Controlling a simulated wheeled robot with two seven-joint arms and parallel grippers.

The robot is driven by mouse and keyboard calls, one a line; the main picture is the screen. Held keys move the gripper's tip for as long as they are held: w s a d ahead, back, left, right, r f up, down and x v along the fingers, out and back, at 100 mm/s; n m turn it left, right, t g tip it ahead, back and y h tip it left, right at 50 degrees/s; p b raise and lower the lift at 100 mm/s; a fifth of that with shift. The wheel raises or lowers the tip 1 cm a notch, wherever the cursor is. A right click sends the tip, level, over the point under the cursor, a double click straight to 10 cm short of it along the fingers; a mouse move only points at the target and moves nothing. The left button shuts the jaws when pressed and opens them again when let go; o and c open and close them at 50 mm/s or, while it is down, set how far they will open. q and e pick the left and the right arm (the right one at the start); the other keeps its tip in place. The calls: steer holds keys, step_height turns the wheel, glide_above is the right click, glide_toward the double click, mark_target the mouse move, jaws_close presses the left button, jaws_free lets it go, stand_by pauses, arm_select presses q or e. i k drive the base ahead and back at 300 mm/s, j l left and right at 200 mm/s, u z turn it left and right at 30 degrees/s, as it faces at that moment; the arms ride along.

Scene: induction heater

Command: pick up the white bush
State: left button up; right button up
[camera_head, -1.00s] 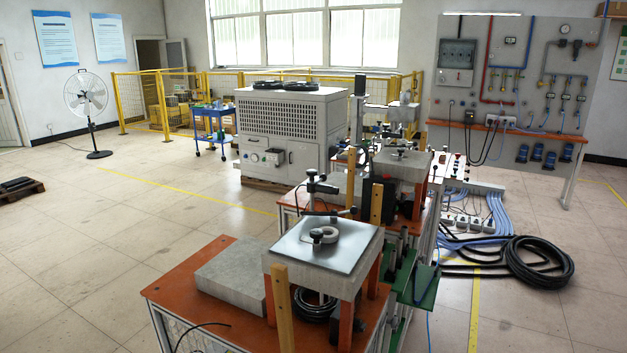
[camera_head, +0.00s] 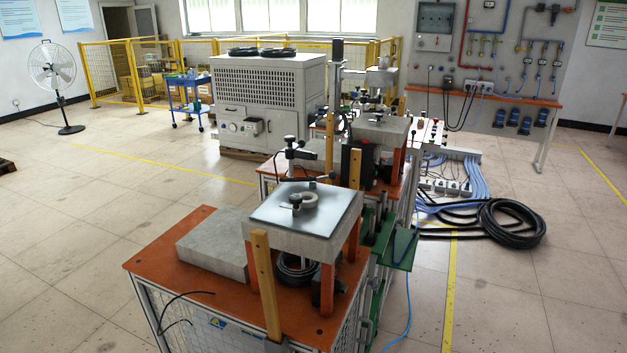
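A small pale ring, which looks like the white bush (camera_head: 310,198), sits on the smooth metal plate (camera_head: 285,217) of the raised stand on the nearest orange bench. A small dark-topped metal piece (camera_head: 296,203) stands at its left and partly covers it. Whether the two touch is too small to tell. Neither of my grippers is in view.
The orange bench (camera_head: 160,262) carries a grey block (camera_head: 215,245) left of the stand and an upright wooden bar (camera_head: 264,285) in front. A dark clamp arm (camera_head: 305,180) is behind the plate. Black hose (camera_head: 512,222) lies coiled on the right floor.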

mark_target(307, 202)
steer(key=k+l+u, duration=0.1)
steer(key=l, duration=0.4)
steer(key=k+l+u, duration=0.1)
steer(key=l, duration=0.4)
steer(key=k+l+u, duration=0.1)
steer(key=l, duration=0.35)
steer(key=i+l+u, duration=0.1)
steer(key=i+l, duration=0.15)
steer(key=i+l+u, duration=0.15)
steer(key=l, duration=0.2)
steer(key=i+l+u, duration=0.1)
steer(key=i+l, duration=0.15)
steer(key=i+l+u, duration=0.15)
steer(key=l, duration=0.35)
steer(key=i+l+u, duration=0.1)
steer(key=i+l, duration=0.15)
steer(key=i+l+u, duration=0.1)
steer(key=l, duration=0.4)
steer(key=i+l+u, duration=0.15)
steer(key=l, duration=0.3)
steer(key=i+l+u, duration=0.1)
steer(key=l, duration=0.3)
steer(key=i, duration=0.05)
